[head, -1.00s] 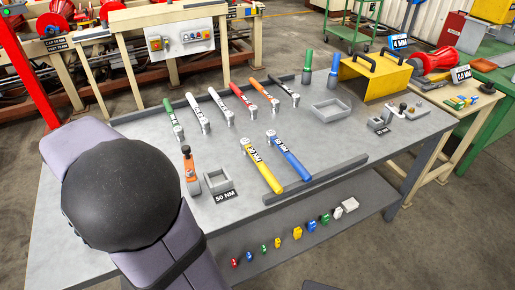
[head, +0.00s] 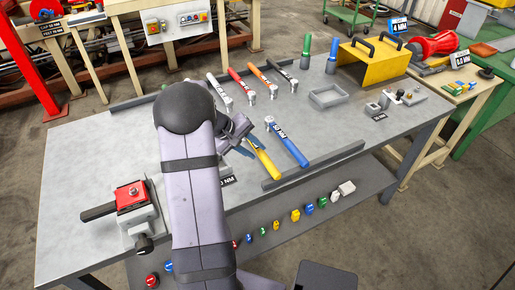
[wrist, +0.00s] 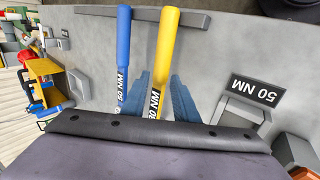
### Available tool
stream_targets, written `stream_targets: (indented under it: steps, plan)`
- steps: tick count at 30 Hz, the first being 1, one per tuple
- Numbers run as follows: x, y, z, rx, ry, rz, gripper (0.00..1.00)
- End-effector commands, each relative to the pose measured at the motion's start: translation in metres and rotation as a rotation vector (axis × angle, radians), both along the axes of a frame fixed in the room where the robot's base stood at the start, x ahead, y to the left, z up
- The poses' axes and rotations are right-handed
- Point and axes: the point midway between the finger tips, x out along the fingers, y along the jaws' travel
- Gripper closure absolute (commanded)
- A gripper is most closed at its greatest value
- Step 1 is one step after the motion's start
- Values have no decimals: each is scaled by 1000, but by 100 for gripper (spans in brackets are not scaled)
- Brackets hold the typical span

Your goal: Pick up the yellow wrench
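The yellow wrench (head: 264,163) lies on the grey table, its handle toward the front ledge. My arm hides its head end in the head view. In the wrist view the yellow wrench (wrist: 166,42) runs between the two blue-grey fingers of my gripper (wrist: 162,77). The fingers are apart, one on each side, with a gap to the handle. I cannot tell how far above the table they are. My gripper (head: 247,141) also shows over the wrench in the head view.
White, red, orange and black wrenches lie behind. A grey tray (head: 329,97) and a yellow box (head: 369,57) stand at the right. A red-topped device (head: 132,197) stands at the left. A grey ledge (head: 313,163) runs along the front edge. A 50 NM holder (wrist: 246,108) is close by.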

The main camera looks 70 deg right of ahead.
Motion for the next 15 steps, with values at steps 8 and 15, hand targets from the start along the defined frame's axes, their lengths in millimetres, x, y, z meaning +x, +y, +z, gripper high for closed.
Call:
stream_targets:
  steps: [8, 15]
  plan:
    - [-5, -5, -10, 1, -1, 0, 73]
    - [-11, -10, -21, 5, 1, -2, 73]
